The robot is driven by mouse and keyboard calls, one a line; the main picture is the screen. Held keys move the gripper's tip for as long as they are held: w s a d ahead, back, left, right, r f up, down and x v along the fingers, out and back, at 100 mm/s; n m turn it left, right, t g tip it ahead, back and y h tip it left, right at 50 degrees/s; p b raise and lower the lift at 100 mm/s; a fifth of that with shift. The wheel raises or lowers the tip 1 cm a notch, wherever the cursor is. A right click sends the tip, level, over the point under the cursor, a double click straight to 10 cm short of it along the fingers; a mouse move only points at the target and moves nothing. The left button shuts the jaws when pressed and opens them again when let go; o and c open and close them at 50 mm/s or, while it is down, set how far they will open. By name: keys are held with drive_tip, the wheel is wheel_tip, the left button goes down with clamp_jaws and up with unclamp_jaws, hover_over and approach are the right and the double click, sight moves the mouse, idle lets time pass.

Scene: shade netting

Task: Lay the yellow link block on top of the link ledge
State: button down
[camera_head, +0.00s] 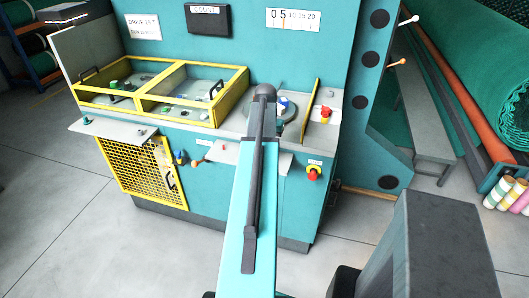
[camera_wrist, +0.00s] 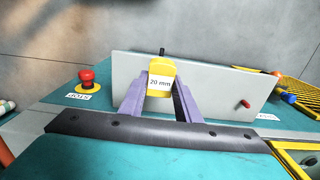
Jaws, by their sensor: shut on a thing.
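The yellow link block (camera_wrist: 161,67), with a white "20 mm" label, is in the wrist view. My gripper (camera_wrist: 161,80) has its two purple fingers closed on the sides of the block. The light grey ledge (camera_wrist: 226,92) lies behind the block in that view, with a red peg on its right part. The block overlaps the ledge in the picture; I cannot tell whether they touch. In the head view the ledge (camera_head: 226,155) juts from the teal machine front, and my arm covers its middle. My gripper and the block are hidden there.
A red stop button on a yellow base (camera_head: 314,173) is beside the ledge; it also shows in the wrist view (camera_wrist: 87,80). On the ledge's other side are a yellow mesh guard (camera_head: 140,172) and small knobs. A yellow-framed tray (camera_head: 160,104) stands above. The floor in front is clear.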

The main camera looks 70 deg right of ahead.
drive_tip(key=shift+w+d+f+b, duration=0.1)
drive_tip(key=shift+w+d, duration=0.2)
drive_tip(key=shift+d, duration=0.35)
drive_tip(key=shift+w+d+b, duration=0.15)
drive_tip(key=shift+w+d, duration=0.1)
drive_tip(key=shift+d, duration=0.45)
drive_tip(key=shift+w+d+f+b, duration=0.1)
drive_tip(key=shift+w+d, duration=0.2)
drive_tip(key=shift+d, duration=0.35)
drive_tip(key=shift+w+d+f, duration=0.1)
drive_tip(key=shift+w+d, duration=0.1)
drive_tip(key=shift+d, duration=0.3)
drive_tip(key=shift+a+f+b, duration=0.1)
drive_tip(key=shift+f+b, duration=1.2)
drive_tip(key=shift+f, duration=0.35)
drive_tip(key=shift+f, duration=0.15)
drive_tip(key=c, duration=1.3)
unclamp_jaws()
drive_tip(key=shift+c, duration=0.2)
wheel_tip(320, 180, up, 12)
drive_tip(key=p, duration=0.7)
